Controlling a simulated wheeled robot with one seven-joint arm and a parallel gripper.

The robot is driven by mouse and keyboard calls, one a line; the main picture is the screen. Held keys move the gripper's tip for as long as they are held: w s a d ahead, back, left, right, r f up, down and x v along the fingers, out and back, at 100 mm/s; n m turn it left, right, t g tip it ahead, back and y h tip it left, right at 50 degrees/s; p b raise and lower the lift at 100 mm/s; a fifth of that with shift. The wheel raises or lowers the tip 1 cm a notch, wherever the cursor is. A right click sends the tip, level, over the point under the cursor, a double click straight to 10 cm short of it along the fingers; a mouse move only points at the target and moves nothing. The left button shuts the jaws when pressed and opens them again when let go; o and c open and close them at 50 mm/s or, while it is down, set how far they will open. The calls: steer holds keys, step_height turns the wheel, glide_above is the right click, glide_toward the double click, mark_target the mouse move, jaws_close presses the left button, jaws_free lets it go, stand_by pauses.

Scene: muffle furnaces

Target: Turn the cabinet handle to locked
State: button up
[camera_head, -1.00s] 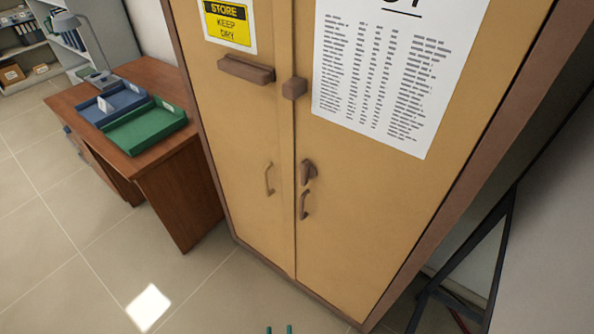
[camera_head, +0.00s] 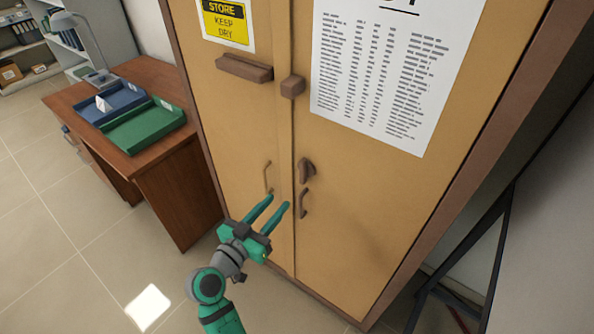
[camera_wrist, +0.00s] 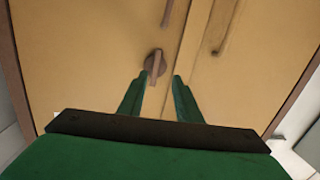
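The brown turn handle (camera_head: 307,169) sits on the right door of the tan cabinet (camera_head: 350,230), close to the seam. Its short lever stands on a round base and looks roughly upright along the door. In the wrist view the handle (camera_wrist: 154,65) shows just beyond my fingertips, nearly between them. My gripper (camera_head: 272,204) is open and empty, in front of the doors, below and left of the handle in the head view. The green fingers (camera_wrist: 159,77) are apart. I cannot tell whether they touch the handle; a gap seems to remain.
Curved pull handles sit on the right door (camera_head: 303,204) and left door (camera_head: 267,178). A brown bar (camera_head: 245,69) and block (camera_head: 293,87) are higher up. A desk (camera_head: 160,155) with trays stands left; a dark frame (camera_head: 465,255) is at right.

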mark_target(301, 167)
steer(key=shift+m+h, duration=0.8)
steer(key=shift+m, duration=0.1)
steer(key=w+d+r, duration=0.1)
steer(key=w+d, duration=0.1)
steer(key=w, duration=0.1)
steer(key=w+d+r, duration=0.1)
steer(key=w+d, duration=0.1)
steer(key=w, duration=0.1)
steer(key=w+d+r, duration=0.2)
steer(key=w, duration=0.1)
steer(key=shift+w+d, duration=0.15)
steer(key=shift+c, duration=0.7)
steer(key=shift+w, duration=0.1)
jaws_close()
